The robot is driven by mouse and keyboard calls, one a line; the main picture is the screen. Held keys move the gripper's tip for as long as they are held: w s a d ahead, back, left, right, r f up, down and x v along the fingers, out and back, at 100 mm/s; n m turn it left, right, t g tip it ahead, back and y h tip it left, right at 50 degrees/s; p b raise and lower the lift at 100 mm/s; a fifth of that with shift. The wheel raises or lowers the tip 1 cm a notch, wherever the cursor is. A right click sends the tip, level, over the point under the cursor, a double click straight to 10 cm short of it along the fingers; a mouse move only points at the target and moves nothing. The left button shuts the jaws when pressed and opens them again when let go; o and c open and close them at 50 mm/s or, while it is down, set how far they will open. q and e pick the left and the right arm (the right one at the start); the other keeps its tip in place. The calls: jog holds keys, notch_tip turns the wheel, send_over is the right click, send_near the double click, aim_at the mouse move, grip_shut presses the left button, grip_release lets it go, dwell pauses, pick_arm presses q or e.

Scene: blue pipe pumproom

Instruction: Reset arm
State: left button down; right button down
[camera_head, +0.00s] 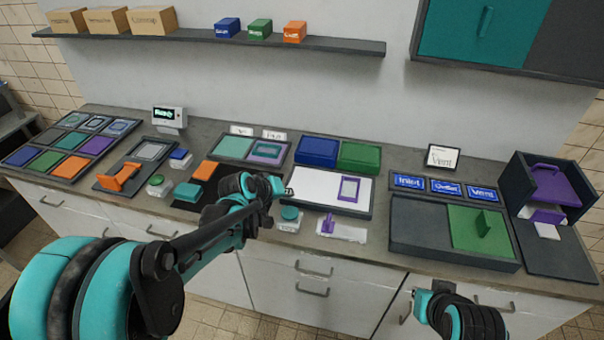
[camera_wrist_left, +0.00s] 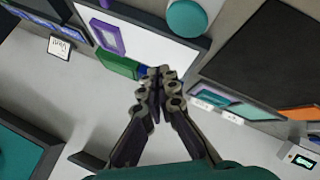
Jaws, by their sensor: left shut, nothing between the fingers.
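My left arm (camera_head: 215,225) reaches in from the left over the counter. Its gripper (camera_head: 285,191) hangs above the counter in front of the white board. In the left wrist view the left gripper (camera_wrist_left: 160,76) has its fingertips together with nothing between them. My right arm (camera_head: 460,312) shows only its end part at the bottom edge, in front of the counter's cabinets. Its fingers cannot be made out.
The counter holds a white board (camera_head: 322,191), a dark tray with a green panel (camera_head: 480,228), a colour-tile tray (camera_head: 72,167) and an open box with a purple part (camera_head: 555,188). A shelf (camera_head: 230,40) and wall cabinet (camera_head: 490,30) are above. Wall space between is clear.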

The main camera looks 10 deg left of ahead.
pick_arm(q)
jog(key=s+r+m+g+y, duration=0.1)
jog(key=s+m, duration=0.4)
jog(key=s, duration=2)
jog(key=shift+r+g+y, duration=0.3)
jog(key=shift+r+y, duration=0.45)
jog(key=shift+y, duration=0.35)
